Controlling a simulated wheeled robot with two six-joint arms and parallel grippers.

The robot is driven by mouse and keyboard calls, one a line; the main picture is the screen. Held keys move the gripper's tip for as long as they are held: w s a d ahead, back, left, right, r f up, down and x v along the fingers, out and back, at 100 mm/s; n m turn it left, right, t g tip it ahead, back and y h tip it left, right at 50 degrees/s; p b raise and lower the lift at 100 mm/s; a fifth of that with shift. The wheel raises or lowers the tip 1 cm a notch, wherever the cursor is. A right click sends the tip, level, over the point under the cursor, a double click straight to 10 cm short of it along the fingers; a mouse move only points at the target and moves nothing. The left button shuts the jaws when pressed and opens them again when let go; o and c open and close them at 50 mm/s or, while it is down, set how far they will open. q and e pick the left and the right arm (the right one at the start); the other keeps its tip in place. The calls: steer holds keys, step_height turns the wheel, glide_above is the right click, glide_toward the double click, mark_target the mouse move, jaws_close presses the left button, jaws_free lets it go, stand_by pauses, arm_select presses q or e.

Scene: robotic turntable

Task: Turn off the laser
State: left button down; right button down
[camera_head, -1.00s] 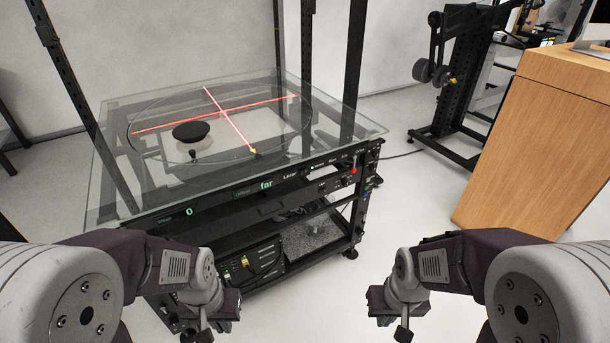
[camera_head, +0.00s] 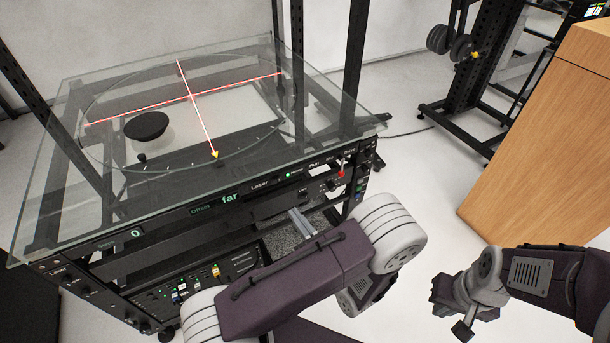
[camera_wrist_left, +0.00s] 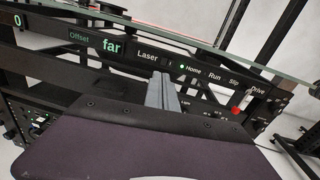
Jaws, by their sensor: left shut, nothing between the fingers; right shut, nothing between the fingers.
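The laser's red cross (camera_head: 192,97) is lit on the glass-topped turntable (camera_head: 345,108). The black front panel carries a Laser label (camera_head: 259,187), which also shows in the left wrist view (camera_wrist_left: 147,56). A small control (camera_wrist_left: 168,64) sits just right of that label. My left gripper (camera_head: 296,217) is shut and empty, in front of the panel and below the Laser label. In the left wrist view its grey fingers (camera_wrist_left: 162,80) point up at the panel just below that control; I cannot tell if they touch. My right gripper (camera_head: 463,330) is shut and empty, away from the turntable.
A red-tipped lever (camera_head: 341,173) sticks out near the panel's right end. The glass edge overhangs the panel. A black round object (camera_head: 146,126) stands on the turntable. A wooden cabinet (camera_head: 545,150) stands at the right, with open floor between.

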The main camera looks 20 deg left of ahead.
arm_select(q)
steer(key=s+d+m+t, duration=0.1)
steer(key=s+d+m, duration=0.1)
steer(key=b, duration=0.1)
glide_toward(275, 183)
steer(key=shift+n+h, duration=0.3)
steer(key=x, duration=0.6)
steer(key=shift+w+a+r, duration=0.15)
steer(key=shift+a+r, duration=0.15)
steer(key=shift+a, duration=0.1)
arm_select(e)
steer(key=shift+s+a+f, duration=0.15)
steer(key=shift+s+f, duration=0.2)
steer(key=shift+s, duration=0.05)
